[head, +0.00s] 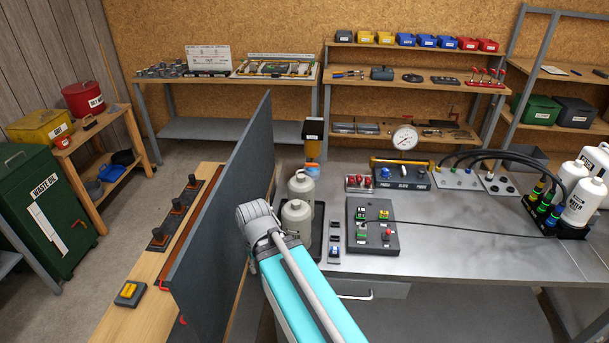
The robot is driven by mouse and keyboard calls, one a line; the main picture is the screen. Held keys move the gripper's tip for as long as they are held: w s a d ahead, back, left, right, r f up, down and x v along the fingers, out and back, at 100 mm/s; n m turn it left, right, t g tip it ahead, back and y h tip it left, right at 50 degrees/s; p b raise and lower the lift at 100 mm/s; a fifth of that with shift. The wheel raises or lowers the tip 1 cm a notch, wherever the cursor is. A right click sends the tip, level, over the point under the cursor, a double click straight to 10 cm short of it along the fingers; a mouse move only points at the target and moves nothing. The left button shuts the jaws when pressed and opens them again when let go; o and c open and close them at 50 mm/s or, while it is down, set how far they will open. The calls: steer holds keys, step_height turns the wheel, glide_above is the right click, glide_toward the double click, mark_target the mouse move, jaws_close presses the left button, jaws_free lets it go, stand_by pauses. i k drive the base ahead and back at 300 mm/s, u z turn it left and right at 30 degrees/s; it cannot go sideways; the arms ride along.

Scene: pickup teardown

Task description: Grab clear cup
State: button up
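No plainly clear cup can be made out in the head view. A small upright item with a dark top and amber body (312,150) stands at the back left of the metal bench; I cannot tell if part of it is clear. A small orange-and-blue item (312,169) shows just below it. My turquoise and grey arm reaches up from the bottom middle to a grey rounded joint, in front of the bench's left end. My gripper's fingers do not show, so its state and anything in it are hidden.
A tall dark panel (222,205) stands upright left of my arm. Two pale grey rounded vessels (297,217) sit just beyond the arm. A dark switch board (372,226) lies right of them. The metal bench (450,220) is mostly clear around its middle, crossed by a thin cable.

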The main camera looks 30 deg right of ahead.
mark_target(314, 173)
steer(key=k, duration=1.6)
steer(key=z, duration=0.6)
steer(key=i, duration=1.6)
steer(key=u, duration=0.1)
